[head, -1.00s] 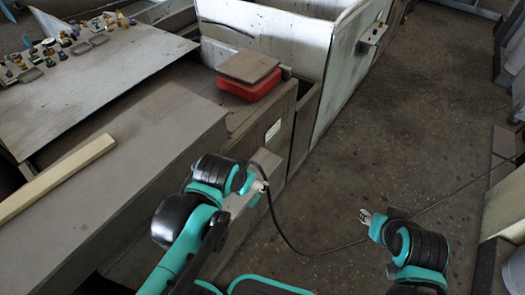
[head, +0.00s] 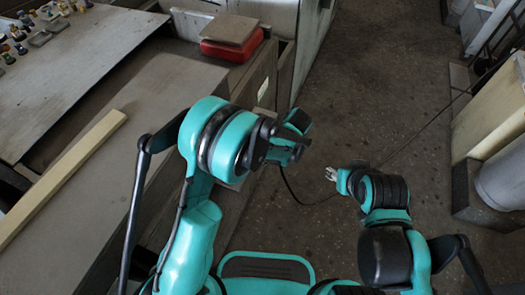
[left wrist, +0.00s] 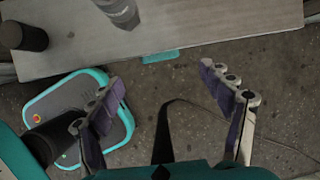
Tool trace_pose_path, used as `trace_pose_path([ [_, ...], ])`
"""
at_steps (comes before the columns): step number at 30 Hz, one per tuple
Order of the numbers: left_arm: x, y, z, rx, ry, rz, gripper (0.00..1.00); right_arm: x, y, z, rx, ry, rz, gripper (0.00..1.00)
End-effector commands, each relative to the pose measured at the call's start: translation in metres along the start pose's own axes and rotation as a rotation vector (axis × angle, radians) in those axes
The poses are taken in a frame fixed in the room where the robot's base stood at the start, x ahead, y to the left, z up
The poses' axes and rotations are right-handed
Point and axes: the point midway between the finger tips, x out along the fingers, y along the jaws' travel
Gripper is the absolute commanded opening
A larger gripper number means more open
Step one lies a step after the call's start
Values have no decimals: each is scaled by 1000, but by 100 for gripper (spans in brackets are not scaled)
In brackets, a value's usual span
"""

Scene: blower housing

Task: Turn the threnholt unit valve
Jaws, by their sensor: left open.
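I cannot make out the threnholt unit valve in either view. My left gripper is open and empty in the left wrist view (left wrist: 161,76), its two fingers wide apart above the speckled floor. In the head view my left wrist hangs beside the front of the wooden bench, and its fingers are largely hidden by the arm. My right gripper (head: 331,174) is over the floor to the right, apart from everything. Its pale fingertips are too small to tell open from shut.
A red box (head: 232,48) with a board (head: 218,28) on it sits on the bench's far end. A pale wooden bar (head: 65,175) lies on the left worktop. A dark cable (head: 420,132) crosses the floor (head: 385,90). Grey drums and cabinets stand at the right.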

Motion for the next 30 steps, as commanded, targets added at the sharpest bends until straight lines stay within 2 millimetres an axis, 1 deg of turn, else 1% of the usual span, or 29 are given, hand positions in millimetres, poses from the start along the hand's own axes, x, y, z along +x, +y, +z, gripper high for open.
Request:
trace_pose_path([
  [5,14,0,-3,14,-4,4,79,5,0,4,0,0,0,40],
  [16,72,0,-2,10,-3,3,79,26,0,19,0,0,0,40],
  [20,80,0,-2,11,-3,2,79,28,0,20,0,0,0,40],
  [26,79,0,-2,12,-3,2,79,27,0,19,0,0,0,40],
  [27,79,0,-2,12,-3,2,74,27,0,19,0,0,0,40],
  [29,79,0,-2,11,-3,2,58,27,0,19,0,0,0,40],
  [30,79,0,-2,11,-3,2,48,27,0,19,0,0,0,40],
])
